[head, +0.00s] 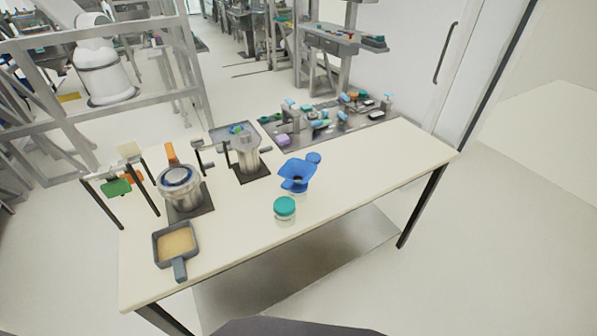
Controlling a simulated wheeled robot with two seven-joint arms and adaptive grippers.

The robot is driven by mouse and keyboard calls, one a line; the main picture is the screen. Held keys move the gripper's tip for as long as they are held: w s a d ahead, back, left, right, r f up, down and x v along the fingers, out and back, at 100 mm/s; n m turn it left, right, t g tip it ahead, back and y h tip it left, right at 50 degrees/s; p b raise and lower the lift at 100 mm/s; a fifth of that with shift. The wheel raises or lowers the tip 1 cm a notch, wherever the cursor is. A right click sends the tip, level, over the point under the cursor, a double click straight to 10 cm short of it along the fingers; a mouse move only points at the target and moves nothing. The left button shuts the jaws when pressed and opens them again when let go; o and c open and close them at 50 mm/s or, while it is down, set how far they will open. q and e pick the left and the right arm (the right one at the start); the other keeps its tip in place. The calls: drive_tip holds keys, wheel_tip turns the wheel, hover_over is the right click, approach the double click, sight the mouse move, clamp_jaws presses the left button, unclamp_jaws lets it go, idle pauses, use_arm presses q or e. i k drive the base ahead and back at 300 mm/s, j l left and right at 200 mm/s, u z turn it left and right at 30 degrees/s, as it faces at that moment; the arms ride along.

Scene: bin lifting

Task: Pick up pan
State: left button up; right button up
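A square grey pan (175,243) with a tan inside rests on the near left part of the cream table. Its short handle (180,269) points towards the table's front edge. Nothing touches the pan. Neither of my grippers shows in the head view, so I cannot see whether they are open or shut.
The cream table (375,165) has free room on its right half. Behind the pan stands a metal pot (181,188) on a dark base. A metal vessel (247,152), a blue funnel (297,173) and a teal-lidded jar (285,209) stand further right.

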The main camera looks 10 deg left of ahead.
sight(173, 244)
drive_tip(key=u, duration=1.5)
drive_tip(key=z, duration=1.25)
drive_tip(key=u, duration=0.95)
